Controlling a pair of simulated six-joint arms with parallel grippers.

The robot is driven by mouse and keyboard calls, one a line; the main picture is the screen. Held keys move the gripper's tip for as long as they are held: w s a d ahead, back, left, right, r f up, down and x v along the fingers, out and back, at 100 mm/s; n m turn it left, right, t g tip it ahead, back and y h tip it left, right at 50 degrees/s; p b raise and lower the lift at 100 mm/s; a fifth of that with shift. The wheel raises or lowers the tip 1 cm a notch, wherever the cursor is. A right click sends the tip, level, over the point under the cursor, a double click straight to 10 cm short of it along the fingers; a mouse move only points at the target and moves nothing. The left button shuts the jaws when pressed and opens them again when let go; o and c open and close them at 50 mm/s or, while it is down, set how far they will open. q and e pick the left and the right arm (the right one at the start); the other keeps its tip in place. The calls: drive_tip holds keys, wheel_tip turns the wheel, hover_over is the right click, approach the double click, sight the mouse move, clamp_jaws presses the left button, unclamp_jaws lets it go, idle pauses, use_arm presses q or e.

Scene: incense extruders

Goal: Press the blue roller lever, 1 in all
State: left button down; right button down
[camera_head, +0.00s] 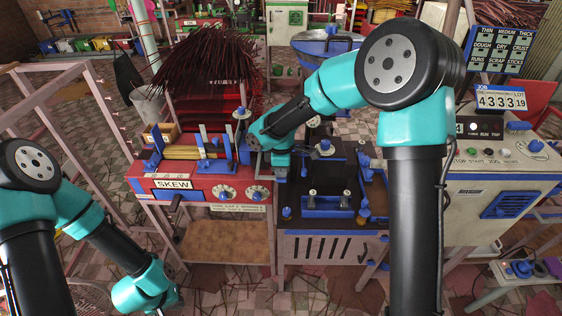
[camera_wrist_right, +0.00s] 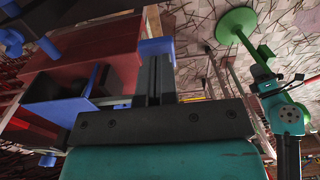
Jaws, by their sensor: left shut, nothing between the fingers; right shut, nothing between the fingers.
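My right arm reaches across the middle of the head view, and its right gripper (camera_head: 264,165) is at the right end of the red SKEW machine (camera_head: 172,194), beside the dark press bed. In the right wrist view my right gripper (camera_wrist_right: 155,75) has its two dark fingers together, with nothing between them. A blue block (camera_wrist_right: 156,46) shows right at the fingertips; I cannot tell if they touch. Several blue parts stand on the machines, and I cannot tell which is the roller lever. My left gripper (camera_head: 163,304) is shut and empty, low at the left, away from the machines.
The dark press bed (camera_head: 315,180) with blue fittings adjoins the red machine. A pale control cabinet (camera_head: 490,190) stands at right. Dark red incense sticks (camera_head: 205,65) are heaped behind. A pink frame (camera_head: 75,110) stands at left. Tiled floor (camera_head: 235,285) is open in front.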

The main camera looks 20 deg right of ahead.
sight(281, 181)
drive_tip(key=shift+f, duration=0.25)
drive_tip(key=shift+s+a+f, duration=0.1)
drive_tip(key=shift+s+f, duration=0.1)
drive_tip(key=shift+f, duration=0.95)
drive_tip(key=shift+s+f, duration=0.2)
drive_tip(key=shift+f, duration=0.9)
drive_tip(key=s+a+r, duration=0.1)
drive_tip(key=s+r, duration=0.3)
drive_tip(key=r, duration=1)
drive_tip(key=shift+s+a, duration=0.15)
